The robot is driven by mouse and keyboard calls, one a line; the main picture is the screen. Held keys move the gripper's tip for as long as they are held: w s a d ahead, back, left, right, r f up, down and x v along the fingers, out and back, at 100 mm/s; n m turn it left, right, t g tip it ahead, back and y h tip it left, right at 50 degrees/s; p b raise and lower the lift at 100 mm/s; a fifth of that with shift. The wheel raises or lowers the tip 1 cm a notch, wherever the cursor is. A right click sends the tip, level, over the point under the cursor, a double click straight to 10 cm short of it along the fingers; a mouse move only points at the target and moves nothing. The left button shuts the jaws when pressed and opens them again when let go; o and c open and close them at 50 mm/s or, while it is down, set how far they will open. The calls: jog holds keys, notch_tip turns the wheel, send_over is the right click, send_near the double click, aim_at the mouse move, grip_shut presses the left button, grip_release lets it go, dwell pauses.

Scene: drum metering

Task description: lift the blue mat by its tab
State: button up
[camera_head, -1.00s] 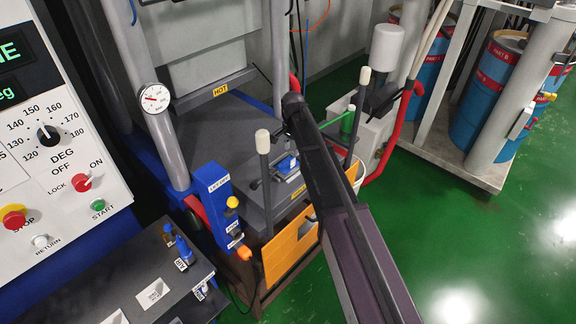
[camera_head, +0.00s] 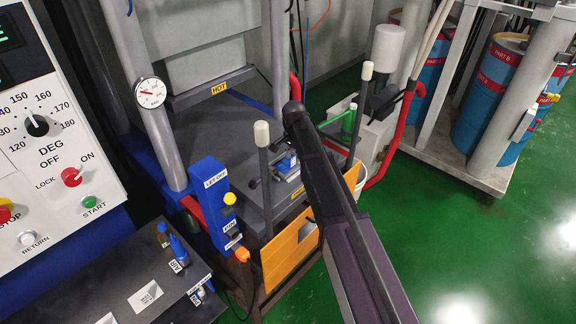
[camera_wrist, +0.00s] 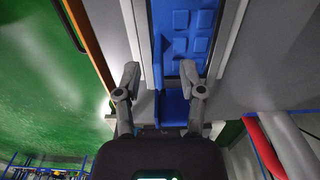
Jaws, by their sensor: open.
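The blue mat (camera_wrist: 185,38) fills the upper middle of the wrist view, a blue sheet with raised squares lying in a grey metal channel. A plain blue piece, which looks like its tab (camera_wrist: 173,106), extends toward my gripper. My gripper (camera_wrist: 160,76) is open, with one finger left of the channel and the other over the mat's right side near the tab.
Two upright posts with pale knobs, a left post (camera_head: 262,134) and a right post (camera_head: 367,71), flank the mat's area. An orange panel (camera_head: 292,254) hangs below. A plate marked HOT (camera_head: 219,88) is behind. Green floor (camera_head: 480,235) is open at right.

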dwell(0.4)
grip_shut()
jog(key=shift+r, duration=0.15)
notch_tip(320, 180, up, 10)
jog(key=p, duration=1)
dwell(0.8)
